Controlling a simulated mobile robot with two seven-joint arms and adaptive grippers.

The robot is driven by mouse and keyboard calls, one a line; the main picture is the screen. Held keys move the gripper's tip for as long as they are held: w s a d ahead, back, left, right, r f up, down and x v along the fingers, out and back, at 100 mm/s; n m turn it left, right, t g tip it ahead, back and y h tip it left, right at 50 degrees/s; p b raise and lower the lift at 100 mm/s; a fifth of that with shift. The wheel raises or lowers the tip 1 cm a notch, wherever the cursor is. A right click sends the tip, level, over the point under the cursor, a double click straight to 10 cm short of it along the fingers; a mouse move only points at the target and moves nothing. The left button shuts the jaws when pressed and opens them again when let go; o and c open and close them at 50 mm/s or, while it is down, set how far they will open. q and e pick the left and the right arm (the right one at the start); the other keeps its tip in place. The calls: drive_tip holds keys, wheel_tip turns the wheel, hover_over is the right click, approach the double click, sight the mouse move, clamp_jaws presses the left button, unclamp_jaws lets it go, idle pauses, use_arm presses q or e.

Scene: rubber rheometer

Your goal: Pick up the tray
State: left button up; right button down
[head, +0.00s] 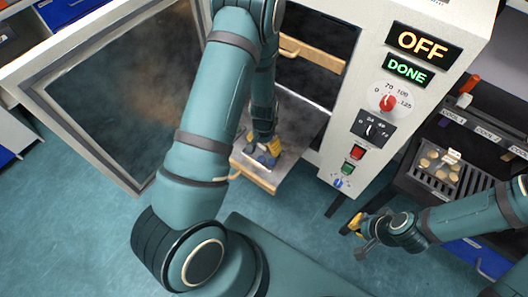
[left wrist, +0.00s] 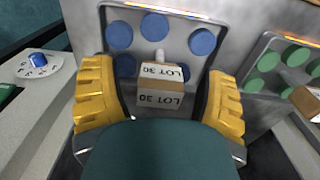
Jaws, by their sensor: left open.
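In the left wrist view a grey tray (left wrist: 187,22) holds several blue discs. Its front has a tan handle block (left wrist: 160,95) labelled LOT 30. My left gripper (left wrist: 160,80) is open, with one yellow finger on each side of the block and gaps between. In the head view my left gripper (head: 262,152) is low over the pulled-out grey shelf (head: 298,108) of the open cabinet, and my arm hides much of it. My right gripper (head: 357,230) is at the right, away from the cabinet; I cannot tell its opening.
A tray with green discs (left wrist: 270,75) stands beside the first. The cabinet door (head: 95,120) is open to the left. The control panel (head: 385,100) shows OFF and DONE. A dark rack (head: 412,178) at right bears a tray of tan discs (head: 440,166).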

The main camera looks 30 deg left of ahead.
use_arm(q)
clamp_jaws()
idle(0.4)
